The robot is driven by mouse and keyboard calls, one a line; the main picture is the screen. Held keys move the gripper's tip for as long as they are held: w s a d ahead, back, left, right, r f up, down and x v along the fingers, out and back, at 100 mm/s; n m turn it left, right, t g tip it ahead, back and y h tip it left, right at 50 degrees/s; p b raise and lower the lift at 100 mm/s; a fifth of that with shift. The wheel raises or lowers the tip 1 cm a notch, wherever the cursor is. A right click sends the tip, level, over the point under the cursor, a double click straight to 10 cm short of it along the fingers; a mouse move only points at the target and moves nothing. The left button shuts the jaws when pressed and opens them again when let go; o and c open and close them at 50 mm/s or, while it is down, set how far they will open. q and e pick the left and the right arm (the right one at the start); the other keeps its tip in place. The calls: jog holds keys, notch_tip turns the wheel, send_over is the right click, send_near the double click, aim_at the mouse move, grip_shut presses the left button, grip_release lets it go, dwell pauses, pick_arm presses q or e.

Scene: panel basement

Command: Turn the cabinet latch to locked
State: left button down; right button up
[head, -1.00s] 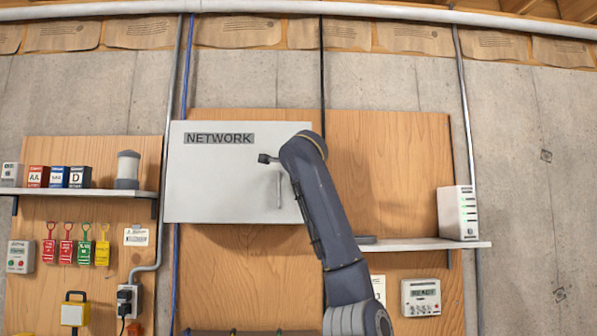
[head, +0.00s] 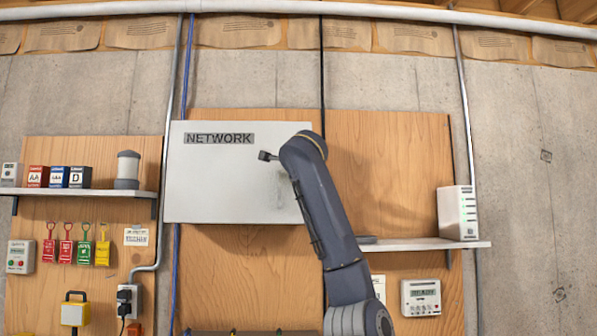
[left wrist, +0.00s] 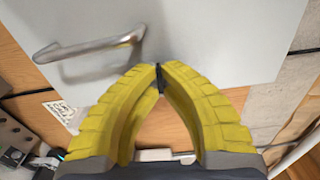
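The grey-white cabinet (head: 225,185) marked NETWORK hangs on the wooden panel in the head view. Its latch handle (head: 280,192) is a pale bar hanging roughly upright near the door's right side. In the left wrist view the metal handle (left wrist: 90,47) lies at upper left, standing off the door (left wrist: 215,30). My right gripper is not in view.
A shelf (head: 425,244) with a white device (head: 457,213) is right of the cabinet. Another shelf (head: 85,192) with boxes is at left, with coloured tags (head: 75,246) below. A conduit (head: 172,140) runs by the cabinet's left edge. The wood right of the cabinet is bare.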

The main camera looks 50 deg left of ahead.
pick_arm(q)
jog(key=shift+m, duration=8.6)
jog(key=c, duration=1.6)
grip_release()
jog(key=v, duration=1.2)
